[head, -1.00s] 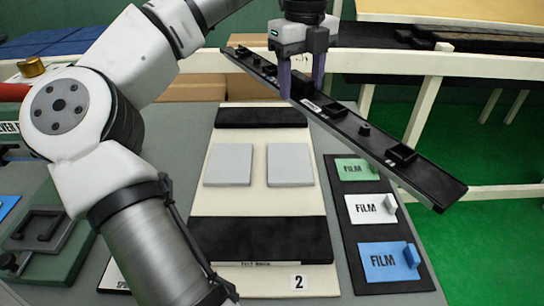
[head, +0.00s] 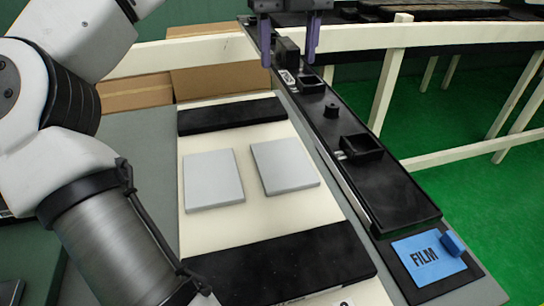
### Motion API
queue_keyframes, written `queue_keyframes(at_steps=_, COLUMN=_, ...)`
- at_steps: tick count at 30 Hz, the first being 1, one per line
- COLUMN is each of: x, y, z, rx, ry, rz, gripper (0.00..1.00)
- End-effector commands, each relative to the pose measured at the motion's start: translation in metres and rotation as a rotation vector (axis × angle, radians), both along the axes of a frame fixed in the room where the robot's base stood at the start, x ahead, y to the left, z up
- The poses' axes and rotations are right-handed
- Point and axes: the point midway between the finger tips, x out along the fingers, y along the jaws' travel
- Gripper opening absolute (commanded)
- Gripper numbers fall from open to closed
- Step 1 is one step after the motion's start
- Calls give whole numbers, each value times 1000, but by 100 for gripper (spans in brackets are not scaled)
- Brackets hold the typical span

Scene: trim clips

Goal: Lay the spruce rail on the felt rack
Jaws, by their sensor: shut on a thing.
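A long black rail (head: 325,135), which I take as the spruce rail, has small square sockets and a peg along its top. My gripper (head: 288,52) is shut on a raised block near the rail's far end. The rail slants from upper left to lower right, along the right side of a cream board (head: 212,240). This board, apparently the felt rack, has black strips (head: 230,115) at its far and near ends and two grey pads (head: 284,166) between them. The rail appears to be held above the surface; its height is hard to tell.
A cream wooden barrier (head: 392,70) runs behind, with cardboard boxes (head: 215,80) beyond the board. My arm covers the left side.

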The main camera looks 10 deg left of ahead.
Motion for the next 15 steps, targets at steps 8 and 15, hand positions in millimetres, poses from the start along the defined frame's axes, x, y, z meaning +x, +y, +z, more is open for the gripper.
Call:
queue_keyframes(at_steps=8, x=-1, y=0, z=-63, rx=1, ry=4, rz=-3, gripper=22)
queue_keyframes(at_steps=15, x=-1, y=0, z=-124, rx=-1, ry=3, rz=-5, gripper=22)
